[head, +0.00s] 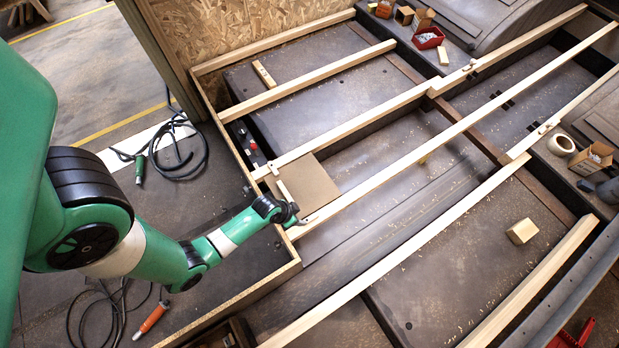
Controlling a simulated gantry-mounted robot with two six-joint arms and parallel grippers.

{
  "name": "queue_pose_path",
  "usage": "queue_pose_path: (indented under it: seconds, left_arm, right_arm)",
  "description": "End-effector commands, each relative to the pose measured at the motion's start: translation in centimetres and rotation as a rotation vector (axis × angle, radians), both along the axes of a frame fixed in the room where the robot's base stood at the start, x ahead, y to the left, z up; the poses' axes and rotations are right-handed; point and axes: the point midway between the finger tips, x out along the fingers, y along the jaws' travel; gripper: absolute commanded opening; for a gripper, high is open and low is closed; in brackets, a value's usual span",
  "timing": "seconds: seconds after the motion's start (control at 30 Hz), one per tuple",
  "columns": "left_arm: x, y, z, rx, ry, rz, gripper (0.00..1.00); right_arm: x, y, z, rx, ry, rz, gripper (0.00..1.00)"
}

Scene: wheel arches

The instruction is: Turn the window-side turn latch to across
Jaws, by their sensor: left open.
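My left gripper (291,217) reaches in from the left and is open at the near-left end of the wooden slats, close to the end of a long slat (420,148). The fingers are small, and I cannot tell whether they touch anything. A short pale wooden strip (286,191) lies just beyond the gripper, by a brown board (310,184). Small latch-like wooden pieces sit on the slats, one at the upper middle (469,66) and one at the right (545,127). I cannot tell which is the window-side turn latch or how it is turned. My right gripper is out of view.
A red tray (428,38) and small boxes stand at the top. A tape roll (561,145) and a cardboard box (591,158) stand at the right. A wooden block (522,231) lies on the dark floor panel. Cables (178,150) lie on the floor at left.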

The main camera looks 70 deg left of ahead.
Motion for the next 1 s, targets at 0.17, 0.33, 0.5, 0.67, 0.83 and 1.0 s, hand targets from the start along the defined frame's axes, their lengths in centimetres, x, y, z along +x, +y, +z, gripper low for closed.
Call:
queue_pose_path:
  seconds: [0.17,0.33,0.5,0.67,0.83,1.0]
  left_arm:
    - [0.9,0.2,-2.5,0.001,-0.001,-0.003,0.57]
    - [2.3,0.7,-6.4,0.002,0.000,-0.002,0.57]
    - [3.6,1.0,-9.3,0.002,0.000,-0.001,0.57]
    - [4.2,1.2,-10.5,0.003,-0.001,-0.002,0.57]
    - [4.3,1.2,-10.5,0.003,-0.001,-0.001,0.57]
    - [4.3,1.2,-10.4,0.003,-0.001,-0.001,0.48]
  right_arm:
    - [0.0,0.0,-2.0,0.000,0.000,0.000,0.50]
    - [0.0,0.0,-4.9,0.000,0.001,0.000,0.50]
    - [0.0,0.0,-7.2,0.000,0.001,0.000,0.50]
    - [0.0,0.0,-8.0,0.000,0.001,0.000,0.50]
    - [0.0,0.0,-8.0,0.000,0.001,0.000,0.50]
    - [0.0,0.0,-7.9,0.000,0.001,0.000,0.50]
